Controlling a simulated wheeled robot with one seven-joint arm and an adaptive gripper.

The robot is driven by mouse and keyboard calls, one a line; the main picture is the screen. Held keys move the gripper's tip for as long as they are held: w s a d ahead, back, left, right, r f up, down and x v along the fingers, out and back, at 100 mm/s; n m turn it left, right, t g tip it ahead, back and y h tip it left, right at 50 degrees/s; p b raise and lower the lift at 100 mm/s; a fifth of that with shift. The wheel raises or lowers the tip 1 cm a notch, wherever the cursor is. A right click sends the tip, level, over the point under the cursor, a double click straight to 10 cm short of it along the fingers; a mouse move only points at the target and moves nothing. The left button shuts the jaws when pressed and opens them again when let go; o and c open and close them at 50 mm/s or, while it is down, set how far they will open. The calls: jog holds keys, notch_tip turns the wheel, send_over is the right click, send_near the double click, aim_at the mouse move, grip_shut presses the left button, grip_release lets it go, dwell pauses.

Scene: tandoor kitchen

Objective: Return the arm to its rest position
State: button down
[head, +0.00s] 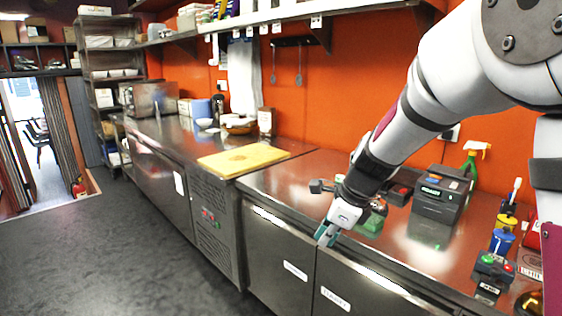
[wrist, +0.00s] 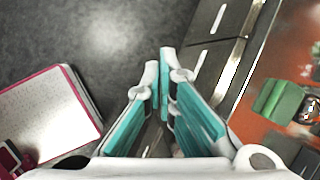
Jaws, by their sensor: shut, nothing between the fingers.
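My gripper (head: 327,236) hangs at the end of my arm, in front of the steel counter's front edge and near the cabinet doors. In the wrist view my gripper (wrist: 164,72) shows two teal-padded fingers with their tips together and nothing held. Past the fingertips lie the dark floor (wrist: 110,35) and the cabinet fronts (wrist: 215,35). My arm reaches down from the upper right of the head view, bent and extended over the counter. It hides part of the counter top.
The steel counter (head: 290,178) carries a yellow board (head: 243,160), a black printer-like box (head: 440,196), a green spray bottle (head: 472,165) and a small box with coloured buttons (head: 494,268). A green object (wrist: 280,101) lies right of my fingers. Floor (head: 110,255) at left is clear.

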jog(key=s+d+r+n+h+p, duration=0.1)
jog(key=s+d+r+n, duration=0.2)
jog(key=s+n, duration=0.4)
jog(key=s+d+r+n+h+p, duration=0.1)
jog(key=s+r+n, duration=0.5)
jog(key=s, duration=0.9)
jog(key=s+d+r+n+h+p, duration=0.1)
jog(key=s+d+r+n+p, duration=0.2)
jog(key=s+n, duration=0.6)
jog(key=shift+s+d+r+t, duration=0.4)
jog(key=shift+s+d+r, duration=0.4)
jog(key=shift+s+d, duration=0.4)
jog(key=shift+a, duration=0.1)
